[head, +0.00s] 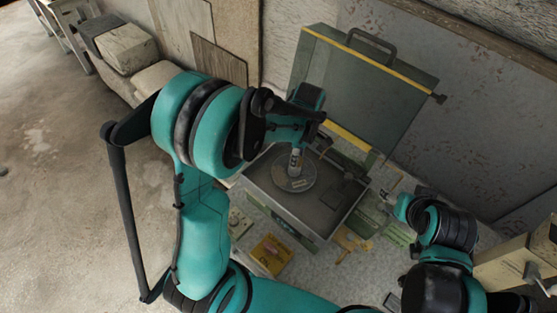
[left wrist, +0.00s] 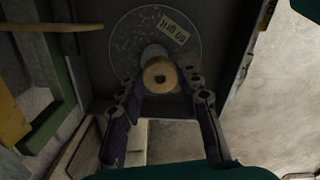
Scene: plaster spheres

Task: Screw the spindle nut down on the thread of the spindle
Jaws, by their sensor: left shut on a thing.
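A round tan spindle nut (left wrist: 159,75) with a dark centre hole sits between the fingertips of my left gripper (left wrist: 161,86) in the left wrist view. My left gripper is shut on it. Behind it is a pale round part and a grey disc (left wrist: 125,50) with a grit label. In the head view my left gripper (head: 297,148) points down over the disc (head: 283,182) inside an open case. A pale upright cylinder shows below the fingers; whether the nut touches the spindle thread is hidden. My right gripper (head: 402,206) is small at the right, its jaws unclear.
A yellow packet (head: 271,253) and small green boxes lie in front. A cream box (head: 515,262) stands at the right. Bare floor lies left.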

